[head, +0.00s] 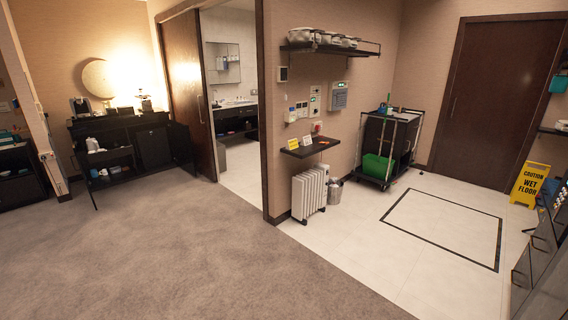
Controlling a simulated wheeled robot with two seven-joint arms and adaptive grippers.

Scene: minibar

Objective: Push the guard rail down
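I cannot make out a guard rail for certain from this distance. A dark minibar cabinet (153,148) stands against the left wall, with open shelves on its left side holding small white items. Its dark door panel (181,142) appears to stand open at the right. Any rail along the shelves is too small to tell. A housekeeping trolley (412,137) with thin metal uprights stands at the right, with a green bin (377,167) on its low base. Neither of my grippers is in view.
Grey carpet (180,250) lies open before the cabinet. A white heater (309,193) and a small metal bin (334,191) stand by the wall under a small dark shelf (309,147). A yellow wet-floor sign (528,184) stands at the right. The tiled floor's middle is clear.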

